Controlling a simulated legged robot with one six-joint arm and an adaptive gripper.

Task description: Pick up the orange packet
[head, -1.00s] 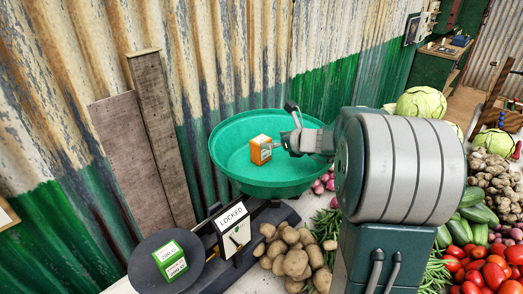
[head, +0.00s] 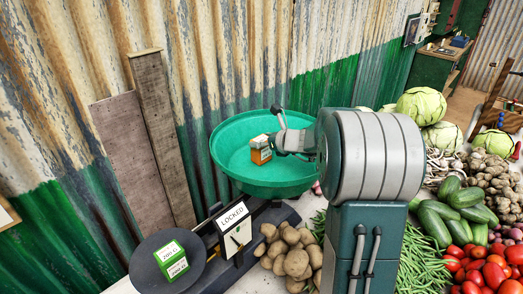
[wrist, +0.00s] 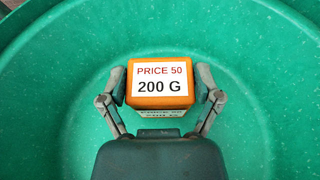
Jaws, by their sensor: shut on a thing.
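The orange packet (head: 260,150) is a small box at the green pan of the balance. In the wrist view the packet (wrist: 160,82) shows a white top label reading "PRICE 50" and "200 G". My gripper (wrist: 161,86) has one finger against each side of it, shut on it. In the head view my gripper (head: 272,145) reaches in from the right, and its fingers partly hide the packet. I cannot tell whether the packet touches the pan floor. The green pan (head: 230,135) is otherwise empty.
A green packet (head: 171,260) sits on the dark plate (head: 148,272) at the balance's other end. Vegetables, including tomatoes (head: 492,272), fill the right.

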